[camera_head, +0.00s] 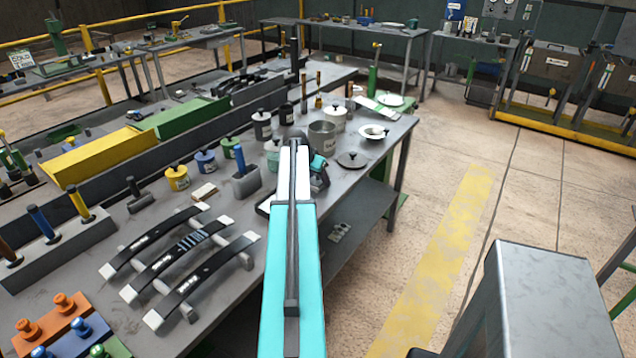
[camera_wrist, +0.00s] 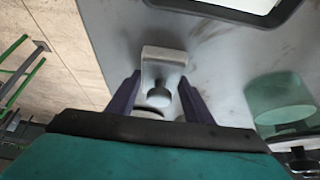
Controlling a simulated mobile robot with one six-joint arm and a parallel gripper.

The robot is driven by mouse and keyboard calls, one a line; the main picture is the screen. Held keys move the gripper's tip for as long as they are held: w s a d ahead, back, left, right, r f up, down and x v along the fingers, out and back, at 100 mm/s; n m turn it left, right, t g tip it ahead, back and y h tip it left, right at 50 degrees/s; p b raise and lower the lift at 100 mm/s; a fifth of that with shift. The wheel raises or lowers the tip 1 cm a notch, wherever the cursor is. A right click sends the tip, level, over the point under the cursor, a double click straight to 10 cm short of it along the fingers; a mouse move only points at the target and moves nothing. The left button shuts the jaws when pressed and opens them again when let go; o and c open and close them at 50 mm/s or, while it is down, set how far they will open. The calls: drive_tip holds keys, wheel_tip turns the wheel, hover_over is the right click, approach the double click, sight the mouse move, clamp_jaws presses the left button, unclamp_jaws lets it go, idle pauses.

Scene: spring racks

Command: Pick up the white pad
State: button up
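In the wrist view a pale grey-white block with a rounded knob, which looks like the white pad (camera_wrist: 163,56), lies on the grey table. My gripper (camera_wrist: 159,80) is open, with one dark purple finger on each side of the pad's knob. I see gaps between the fingers and the knob; whether a fingertip touches the block I cannot tell. In the head view my teal gripper (camera_head: 319,173) is low over the table's right part. My arm hides the pad there.
A black-rimmed tray (camera_head: 265,208) lies close by on the table. It also shows at the top of the wrist view (camera_wrist: 282,14). A green pot (camera_wrist: 281,98) stands beside the gripper. Lidded pots (camera_head: 262,125) and a grey lid (camera_head: 352,160) stand behind. Open floor lies right.

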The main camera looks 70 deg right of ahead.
sight(317, 182)
drive_tip(key=shift+r, duration=0.1)
drive_tip(key=shift+c, duration=0.4)
drive_tip(key=shift+r+b, duration=0.8)
drive_tip(key=shift+r, duration=0.85)
drive_tip(key=shift+s+a, duration=0.25)
drive_tip(key=shift+a, duration=0.7)
drive_tip(key=s+a+b, duration=0.1)
drive_tip(key=a, duration=0.3)
drive_tip(key=s+a+r+b, duration=0.1)
drive_tip(key=a, duration=0.4)
drive_tip(key=s+a+b, duration=0.1)
drive_tip(key=a, duration=0.3)
drive_tip(key=shift+s+a+r, duration=0.15)
drive_tip(key=shift+a+r, duration=0.1)
drive_tip(key=shift+a, duration=0.1)
